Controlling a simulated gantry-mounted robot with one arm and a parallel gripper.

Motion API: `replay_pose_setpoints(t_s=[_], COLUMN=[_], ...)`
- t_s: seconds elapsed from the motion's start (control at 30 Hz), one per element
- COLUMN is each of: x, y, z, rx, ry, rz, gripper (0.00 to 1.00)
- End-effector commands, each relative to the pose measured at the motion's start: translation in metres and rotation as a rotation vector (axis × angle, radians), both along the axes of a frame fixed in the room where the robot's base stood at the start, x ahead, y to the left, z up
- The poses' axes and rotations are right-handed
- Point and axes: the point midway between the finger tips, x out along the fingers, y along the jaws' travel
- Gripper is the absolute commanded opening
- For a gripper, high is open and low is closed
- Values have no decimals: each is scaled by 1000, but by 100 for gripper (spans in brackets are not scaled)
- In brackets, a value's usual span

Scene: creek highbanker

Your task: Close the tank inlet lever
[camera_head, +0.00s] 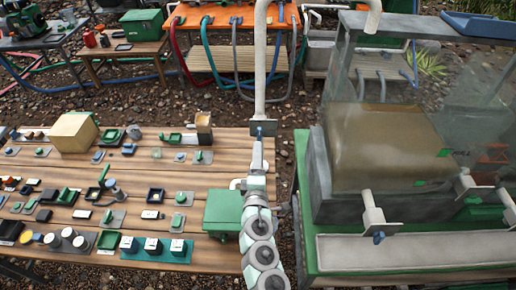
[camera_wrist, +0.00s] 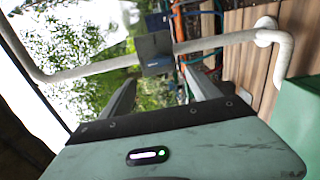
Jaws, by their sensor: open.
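A pale pipe (camera_head: 260,60) comes down from the top of the head view to a grey valve plate (camera_head: 264,127) with blue on it. Which valve is the tank inlet is not marked. In the wrist view, a pipe (camera_wrist: 105,69) carries a grey plate (camera_wrist: 152,46) with a small blue part (camera_wrist: 157,61), seen between and beyond my fingers. My gripper (camera_head: 257,146) is just below the valve plate in the head view. In the wrist view my gripper (camera_wrist: 160,78) is open and empty, and no contact with the plate shows. The lever's exact position is too small to tell.
The tank (camera_head: 385,150) of brown water stands right, with another blue-handled valve (camera_head: 377,237) at its front. A green box (camera_head: 222,212) sits beside my arm. The wooden table (camera_head: 140,180) at left is crowded with small parts. A pale trough (camera_head: 400,252) lies front right.

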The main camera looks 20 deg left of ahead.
Motion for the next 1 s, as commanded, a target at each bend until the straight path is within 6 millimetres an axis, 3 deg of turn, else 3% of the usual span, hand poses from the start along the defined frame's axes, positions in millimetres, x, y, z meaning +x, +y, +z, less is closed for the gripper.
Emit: replay_pose_setpoints(t_s=[0.2,0.67,1.0], x=[-19,-25,-84], y=[-8,-10,-33], z=[1,0,0], rx=[-1,-1,-1], ry=[-1,0,1], rz=[-1,-2,-2], gripper=[71,71,71])
